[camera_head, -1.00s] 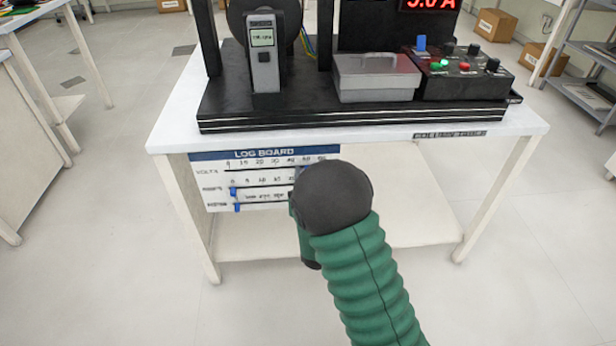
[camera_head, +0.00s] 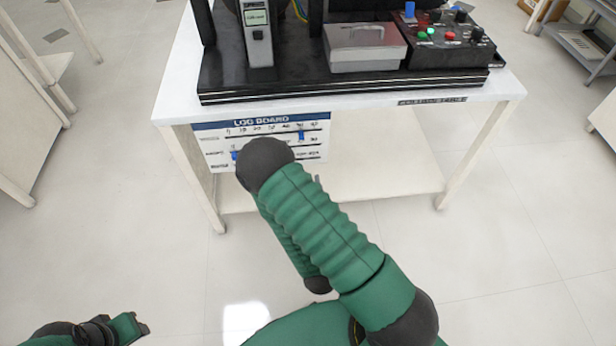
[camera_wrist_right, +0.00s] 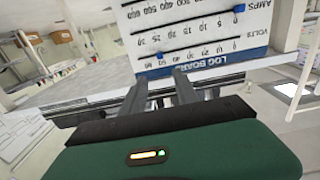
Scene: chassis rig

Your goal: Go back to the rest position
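My right arm comes in from the bottom right in the head view and hides its own gripper there. In the right wrist view my right gripper (camera_wrist_right: 161,88) has its two fingers apart with nothing between them. The log board (camera_head: 315,152) hangs on the table's front, partly behind my arm. It shows upside down in the wrist view (camera_wrist_right: 200,38), beyond the fingertips, with a blue slider on the volts scale (camera_wrist_right: 158,57) and another on the amps scale (camera_wrist_right: 239,8). My left gripper (camera_head: 138,325) is low at the left, away from the table; its fingers are unclear.
The white table (camera_head: 480,108) carries a black rig base (camera_head: 300,92), a grey handheld meter (camera_head: 257,40), a grey lidded box (camera_head: 362,50) and a black control box (camera_head: 450,50). A grey shelf (camera_head: 580,40) stands at the right. The floor before the table is open.

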